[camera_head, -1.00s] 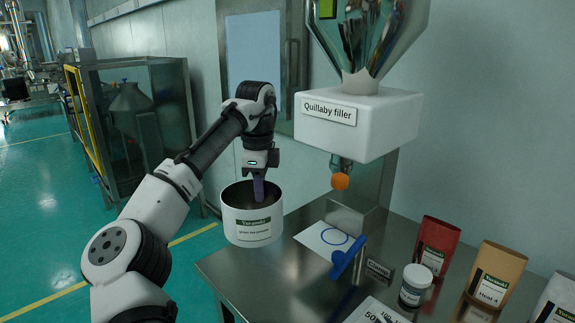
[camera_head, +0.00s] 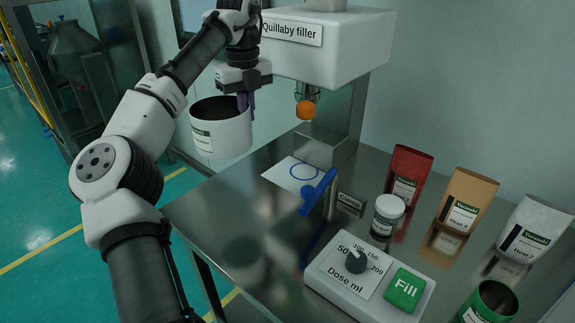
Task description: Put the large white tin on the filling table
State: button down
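The large white tin (camera_head: 222,138) is open-topped, with a green-and-white label on its left side. It hangs upright in the air near the left edge of the steel filling table (camera_head: 225,200). My gripper (camera_head: 246,104) points down at the tin's right rim. A blurred reflection shows on the table top below the tin.
A white sheet with a blue circle (camera_head: 292,174) lies under the orange nozzle (camera_head: 306,110) of the filler (camera_head: 335,50). The table's front left is clear.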

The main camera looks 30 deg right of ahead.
aim_at(249, 138)
notch_tip(249, 138, down, 20)
jog(key=shift+r, duration=0.2)
dwell(0.4)
jog(key=c, duration=1.8)
grip_release()
jog(key=shift+f, duration=0.1)
jog(key=shift+o, duration=0.6)
notch_tip(249, 138, up, 12)
jog(key=shift+r+b, duration=0.15)
jog(key=shift+b, duration=0.4)
